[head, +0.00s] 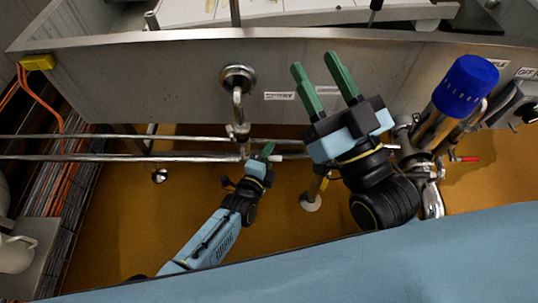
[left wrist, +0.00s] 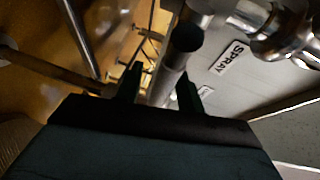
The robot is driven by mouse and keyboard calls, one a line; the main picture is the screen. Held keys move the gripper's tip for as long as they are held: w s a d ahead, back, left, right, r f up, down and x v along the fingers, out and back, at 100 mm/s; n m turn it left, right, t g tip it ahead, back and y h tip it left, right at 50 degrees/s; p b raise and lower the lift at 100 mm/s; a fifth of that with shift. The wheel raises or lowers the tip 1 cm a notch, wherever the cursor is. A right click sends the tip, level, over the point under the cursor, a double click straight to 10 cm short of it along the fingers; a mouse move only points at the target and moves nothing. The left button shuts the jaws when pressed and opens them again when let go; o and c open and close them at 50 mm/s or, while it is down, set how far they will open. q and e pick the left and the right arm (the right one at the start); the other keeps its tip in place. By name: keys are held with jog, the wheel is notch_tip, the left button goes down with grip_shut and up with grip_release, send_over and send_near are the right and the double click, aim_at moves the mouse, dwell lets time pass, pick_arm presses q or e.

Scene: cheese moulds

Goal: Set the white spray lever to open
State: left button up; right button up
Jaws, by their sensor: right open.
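The spray pipe (head: 237,95) comes out of the steel tank wall beside a label and drops to a valve (head: 238,131). A small pale piece under the valve, seemingly the white spray lever (head: 244,150), is partly hard to make out. My left gripper (head: 267,151) is just right of and below it. In the left wrist view my left gripper (left wrist: 160,88) has its fingers apart. A pale tube (left wrist: 167,82) with a dark round end shows between or beyond them; contact cannot be told. My right gripper (head: 325,75) is open and empty, in front of the tank wall.
A SPRAY label (left wrist: 229,57) is on the wall. Horizontal steel rails (head: 110,157) run below the tank (head: 150,75). A blue-capped cylinder (head: 465,87) with piping and a red-handled valve (head: 467,159) stands right of my right gripper. The orange floor lies below.

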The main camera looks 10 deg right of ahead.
pick_arm(q)
jog(key=shift+w+d, duration=0.1)
jog(key=shift+w, duration=0.1)
grip_shut()
dwell(0.3)
